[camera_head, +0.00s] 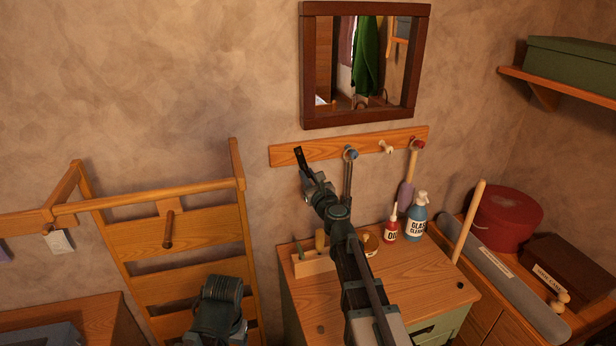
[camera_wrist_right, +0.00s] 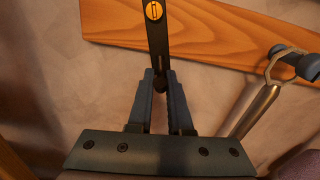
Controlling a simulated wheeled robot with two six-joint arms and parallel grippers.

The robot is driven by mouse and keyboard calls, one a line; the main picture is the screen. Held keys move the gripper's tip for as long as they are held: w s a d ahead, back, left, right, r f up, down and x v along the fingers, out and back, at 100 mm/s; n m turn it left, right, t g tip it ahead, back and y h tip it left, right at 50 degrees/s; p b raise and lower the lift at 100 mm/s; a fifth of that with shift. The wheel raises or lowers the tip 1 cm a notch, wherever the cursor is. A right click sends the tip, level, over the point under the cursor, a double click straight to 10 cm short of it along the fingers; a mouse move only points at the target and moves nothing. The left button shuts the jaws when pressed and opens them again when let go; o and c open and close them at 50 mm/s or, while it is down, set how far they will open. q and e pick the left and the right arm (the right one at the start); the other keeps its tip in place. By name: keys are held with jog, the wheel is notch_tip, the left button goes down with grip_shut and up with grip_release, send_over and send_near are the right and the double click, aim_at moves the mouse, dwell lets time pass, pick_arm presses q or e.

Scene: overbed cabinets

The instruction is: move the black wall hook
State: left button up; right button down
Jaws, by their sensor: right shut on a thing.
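The black wall hook (camera_head: 299,156) is a narrow dark strip near the left end of the wooden peg rail (camera_head: 325,145) below the mirror. In the right wrist view the hook (camera_wrist_right: 158,40) stands upright before the rail, with a round orange slotted screw head near the top of the picture. Its lower end sits between the fingertips of my right gripper (camera_wrist_right: 160,82). My right gripper (camera_head: 305,176) is shut on that lower end, reaching up from below. The fingers hide part of the hook's tip.
Right of the hook, a blue peg (camera_head: 351,154) carries a long metal tool close to my right arm. A white peg (camera_head: 386,147) and a red peg (camera_head: 417,144) follow. Bottles, including a blue glass cleaner (camera_head: 417,222), stand on the cabinet (camera_head: 300,286) below. A wooden rack (camera_head: 190,235) stands left.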

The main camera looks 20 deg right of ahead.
dwell(0.5)
jog(key=shift+a+f+m, duration=0.1)
jog(key=shift+a+m, duration=0.4)
jog(key=shift+m, duration=0.35)
jog(key=shift+a+m, duration=0.5)
jog(key=shift+m, duration=0.35)
jog(key=c, duration=0.9)
grip_release()
jog(key=shift+s, duration=0.2)
